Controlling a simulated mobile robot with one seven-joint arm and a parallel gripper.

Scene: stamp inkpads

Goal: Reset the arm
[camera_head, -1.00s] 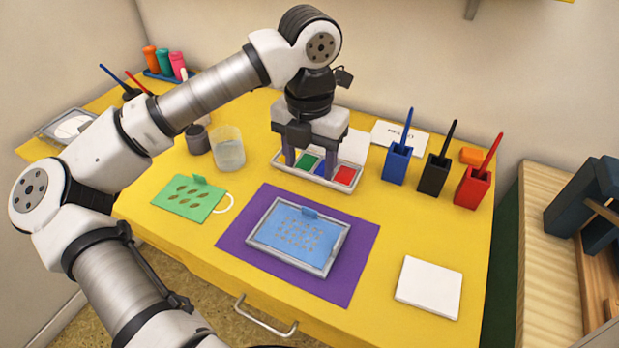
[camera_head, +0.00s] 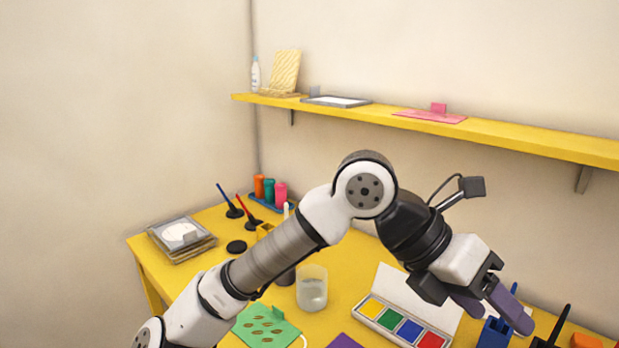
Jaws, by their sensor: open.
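My gripper (camera_head: 502,318) is raised above the right part of the table, tilted down and to the right. Its two grey-purple fingers are apart with nothing seen between them. The inkpad tray (camera_head: 392,332), with yellow, green, blue and red pads, lies on the table to the left of and below the fingers. A blue holder (camera_head: 494,335) shows behind and below the fingertips, partly hidden by them.
A yellow shelf (camera_head: 540,142) runs along the back wall above my arm. A glass jar (camera_head: 312,292) and a green stencil (camera_head: 265,328) stand and lie near my forearm. Stacked frames (camera_head: 181,238) are at the table's left. Black and orange items show at right.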

